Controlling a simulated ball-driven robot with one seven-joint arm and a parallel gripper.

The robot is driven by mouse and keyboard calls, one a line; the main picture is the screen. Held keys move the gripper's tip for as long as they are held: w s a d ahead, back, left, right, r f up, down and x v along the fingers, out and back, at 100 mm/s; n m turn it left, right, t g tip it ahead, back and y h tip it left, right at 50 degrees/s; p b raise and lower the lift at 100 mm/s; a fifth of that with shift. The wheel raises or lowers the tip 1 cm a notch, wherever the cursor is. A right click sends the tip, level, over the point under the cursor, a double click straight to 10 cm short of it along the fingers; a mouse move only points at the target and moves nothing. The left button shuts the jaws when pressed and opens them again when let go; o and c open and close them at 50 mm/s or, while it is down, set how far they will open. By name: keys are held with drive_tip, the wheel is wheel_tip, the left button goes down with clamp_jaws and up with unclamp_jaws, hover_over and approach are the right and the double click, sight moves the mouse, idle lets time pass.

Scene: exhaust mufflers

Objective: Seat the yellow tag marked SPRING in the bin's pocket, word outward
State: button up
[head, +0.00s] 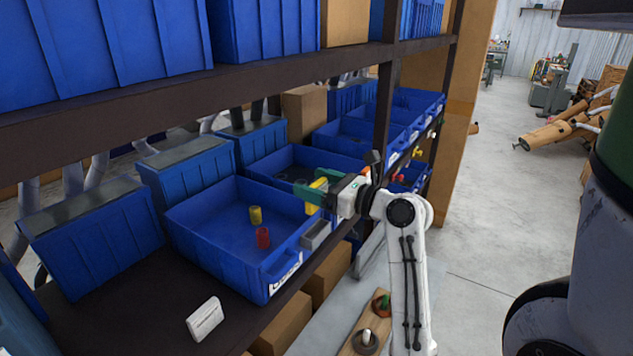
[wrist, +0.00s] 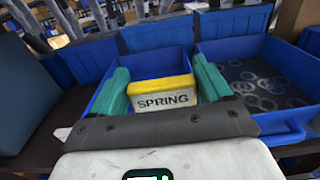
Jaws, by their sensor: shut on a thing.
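The yellow tag (wrist: 164,98), with SPRING in dark letters on its pale face, is between the green fingers of my gripper (wrist: 160,80). The word reads upright and faces the wrist camera. In the head view the tag (head: 314,203) shows as a small yellow piece at my gripper (head: 320,193), by the front right corner of a blue bin (head: 215,250). A grey holder (head: 318,234), which looks like the pocket, is on the bin's front, just below the gripper. The tag appears above it and apart from it; the exact gap is unclear.
The bin holds a yellow piece (head: 255,215) and a red piece (head: 263,237). A white block (head: 205,318) lies on the dark shelf at the left. An upper shelf beam (head: 200,88) runs above the bins.

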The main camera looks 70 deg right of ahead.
drive_tip(key=b, duration=0.2)
hover_over(316, 216)
drive_tip(key=s+a, duration=0.1)
drive_tip(key=a, duration=0.2)
drive_tip(key=shift+d+f, duration=0.1)
drive_tip(key=shift+f, duration=2.3)
drive_tip(key=shift+s+p, duration=0.1)
drive_tip(key=shift+p, duration=1.2)
drive_tip(key=shift+f+b, duration=0.45)
drive_tip(key=shift+f, duration=1.4)
drive_tip(key=o, duration=1)
drive_tip(key=b+v, duration=0.2)
drive_tip(key=v, duration=0.8)
drive_tip(key=shift+s, duration=0.4)
